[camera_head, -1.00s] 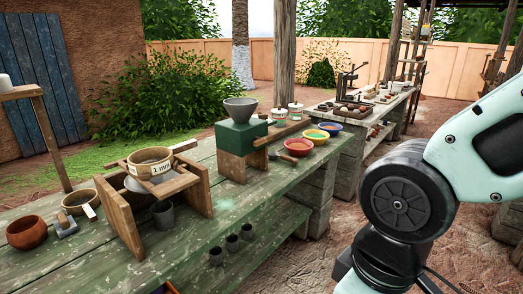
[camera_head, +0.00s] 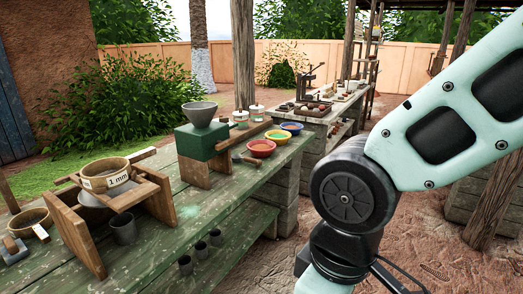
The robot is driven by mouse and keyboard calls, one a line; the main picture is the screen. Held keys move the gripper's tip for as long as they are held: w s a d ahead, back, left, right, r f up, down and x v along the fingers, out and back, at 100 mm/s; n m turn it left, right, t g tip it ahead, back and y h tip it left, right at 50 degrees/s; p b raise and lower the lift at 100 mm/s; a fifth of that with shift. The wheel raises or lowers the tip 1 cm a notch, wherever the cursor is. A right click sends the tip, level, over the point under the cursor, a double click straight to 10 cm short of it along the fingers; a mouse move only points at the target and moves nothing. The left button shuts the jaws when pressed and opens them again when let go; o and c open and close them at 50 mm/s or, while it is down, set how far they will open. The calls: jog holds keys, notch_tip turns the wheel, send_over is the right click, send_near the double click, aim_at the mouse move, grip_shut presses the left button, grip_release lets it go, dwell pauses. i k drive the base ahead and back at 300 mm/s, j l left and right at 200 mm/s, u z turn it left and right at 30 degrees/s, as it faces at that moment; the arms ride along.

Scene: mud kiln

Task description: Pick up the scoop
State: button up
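A small dark tool with a wooden handle (camera_head: 246,160) lies on the green table (camera_head: 190,240), beside a red bowl and in front of a green box. It looks like the scoop, but it is too small to be sure. A grey piece with a wooden grip (camera_head: 14,250) lies at the far left of the table; I cannot tell what it is. My gripper is out of view. Only my arm's upper links show, at the right, well apart from both tools.
A wooden stand holds a sieve (camera_head: 105,175) marked 1 mm. The green box (camera_head: 201,142) carries a grey funnel (camera_head: 199,114). Red (camera_head: 261,148), yellow (camera_head: 278,136) and blue (camera_head: 292,128) bowls stand rightward. Open dirt lies right of the table.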

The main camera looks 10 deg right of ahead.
aim_at(246, 161)
jog(key=i+l+z, duration=0.1)
jog(key=i, duration=0.55)
jog(key=i+l, duration=0.2)
jog(key=i, duration=0.4)
jog(key=i+l+z, duration=0.15)
jog(key=i, duration=0.5)
